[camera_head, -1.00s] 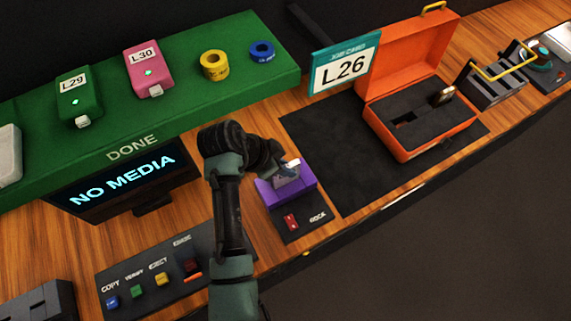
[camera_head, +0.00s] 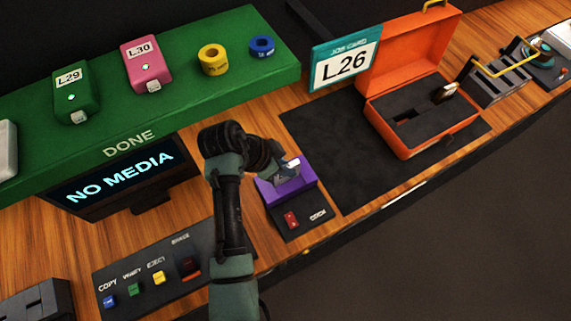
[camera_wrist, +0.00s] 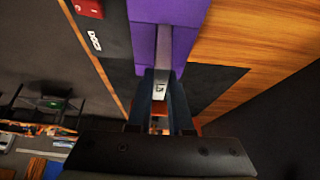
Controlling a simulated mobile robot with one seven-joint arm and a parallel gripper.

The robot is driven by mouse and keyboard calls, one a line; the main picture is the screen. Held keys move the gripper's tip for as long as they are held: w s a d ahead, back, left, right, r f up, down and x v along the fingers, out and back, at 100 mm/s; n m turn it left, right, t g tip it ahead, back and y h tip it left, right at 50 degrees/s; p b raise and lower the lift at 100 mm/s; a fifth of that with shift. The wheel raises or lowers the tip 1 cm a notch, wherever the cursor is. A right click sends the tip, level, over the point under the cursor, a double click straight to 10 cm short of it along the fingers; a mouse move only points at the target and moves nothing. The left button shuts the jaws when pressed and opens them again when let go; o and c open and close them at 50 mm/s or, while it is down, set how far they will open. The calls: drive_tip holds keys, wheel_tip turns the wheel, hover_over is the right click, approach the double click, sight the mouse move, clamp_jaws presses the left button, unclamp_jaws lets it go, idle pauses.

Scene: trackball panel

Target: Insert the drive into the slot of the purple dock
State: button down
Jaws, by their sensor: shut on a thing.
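The purple dock (camera_head: 304,201) sits on a dark base on the bench, in front of my arm. Its purple body (camera_wrist: 185,38) fills the top middle of the wrist view. My gripper (camera_head: 284,174) is at the dock's top and partly covers it. In the wrist view my gripper (camera_wrist: 160,106) is shut on the drive (camera_wrist: 161,88), a pale, narrow piece between the fingers with a small label. The drive's far end lies against or very near the dock; I cannot tell whether it is inside the slot, which is hidden.
A monitor (camera_head: 120,183) reads "NO MEDIA". A button panel (camera_head: 214,261) lies left of the dock. An open orange case (camera_head: 405,143) stands on the dark mat (camera_head: 335,165) to the right, behind which is the L26 card (camera_head: 345,68). A green shelf (camera_head: 195,102) runs behind.

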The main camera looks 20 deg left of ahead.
drive_tip(key=shift+f, duration=0.25)
drive_tip(key=c, duration=0.8)
unclamp_jaws()
drive_tip(key=shift+o, duration=0.2)
wheel_tip(320, 180, up, 11)
drive_tip(key=p, duration=0.9)
idle(0.4)
